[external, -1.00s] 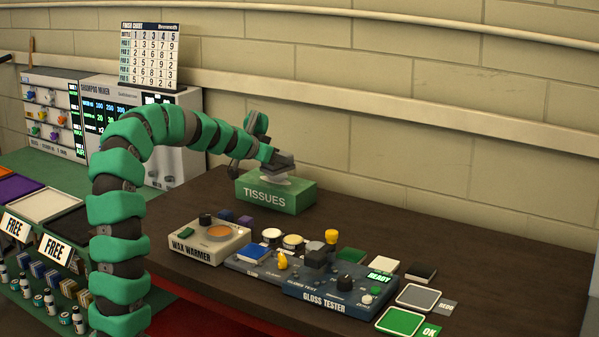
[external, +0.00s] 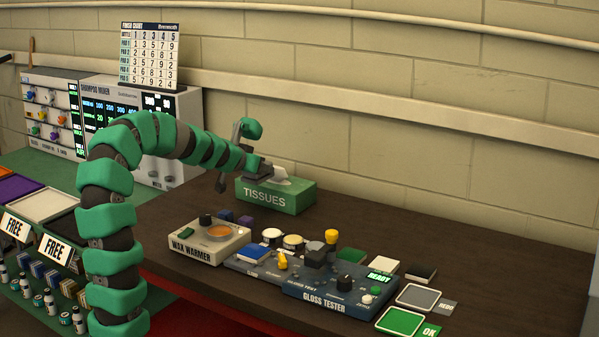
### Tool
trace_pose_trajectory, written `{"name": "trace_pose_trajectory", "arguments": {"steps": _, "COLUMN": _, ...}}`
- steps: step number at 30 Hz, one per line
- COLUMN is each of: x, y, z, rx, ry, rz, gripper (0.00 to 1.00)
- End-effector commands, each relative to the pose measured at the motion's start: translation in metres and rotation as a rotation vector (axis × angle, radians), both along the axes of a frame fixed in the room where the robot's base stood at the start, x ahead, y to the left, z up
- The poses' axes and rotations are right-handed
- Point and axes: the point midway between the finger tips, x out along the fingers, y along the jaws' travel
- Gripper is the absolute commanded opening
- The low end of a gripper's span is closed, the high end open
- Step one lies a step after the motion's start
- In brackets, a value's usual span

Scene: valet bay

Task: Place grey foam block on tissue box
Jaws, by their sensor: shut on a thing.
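The green tissue box (external: 297,198), marked TISSUES, stands on the dark counter near the back wall. A white tissue (external: 283,175) sticks out of its top. My gripper (external: 256,169) is above the left end of the box, to the left of the tissue. It is shut on a small dark grey piece, the grey foam block (external: 264,172). The block is partly hidden by my gripper. I cannot tell whether the block touches the top of the box.
The wax warmer (external: 209,249) and the gloss tester (external: 330,303) stand in front of the tissue box. Small purple blocks (external: 245,222) lie behind the warmer. The shampoo maker (external: 160,172) stands at the left. The counter to the right of the box is clear.

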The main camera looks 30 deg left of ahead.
Motion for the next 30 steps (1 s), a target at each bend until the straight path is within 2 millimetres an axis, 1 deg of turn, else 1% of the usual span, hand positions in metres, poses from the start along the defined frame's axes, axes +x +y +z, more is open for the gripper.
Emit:
{"name": "trace_pose_trajectory", "arguments": {"steps": 1, "x": 0.008, "y": 0.001, "z": -0.002, "rx": 0.001, "ry": 0.002, "rz": 0.0, "gripper": 0.27}}
{"name": "trace_pose_trajectory", "arguments": {"steps": 6, "x": 0.034, "y": 0.005, "z": -0.004, "rx": 0.0, "ry": 0.001, "rz": -0.001, "gripper": 0.27}}
{"name": "trace_pose_trajectory", "arguments": {"steps": 18, "x": 0.09, "y": 0.015, "z": -0.007, "rx": 0.001, "ry": 0.0, "rz": 0.0, "gripper": 0.27}}
{"name": "trace_pose_trajectory", "arguments": {"steps": 21, "x": 0.1, "y": 0.016, "z": -0.009, "rx": 0.002, "ry": 0.001, "rz": 0.0, "gripper": 0.27}}
{"name": "trace_pose_trajectory", "arguments": {"steps": 26, "x": 0.108, "y": 0.016, "z": -0.01, "rx": 0.0, "ry": -0.001, "rz": -0.001, "gripper": 0.27}}
{"name": "trace_pose_trajectory", "arguments": {"steps": 28, "x": 0.109, "y": 0.016, "z": -0.014, "rx": -0.001, "ry": -0.001, "rz": -0.002, "gripper": 0.27}}
{"name": "trace_pose_trajectory", "arguments": {"steps": 30, "x": 0.109, "y": 0.016, "z": -0.024, "rx": -0.004, "ry": 0.0, "rz": -0.001, "gripper": 0.27}}
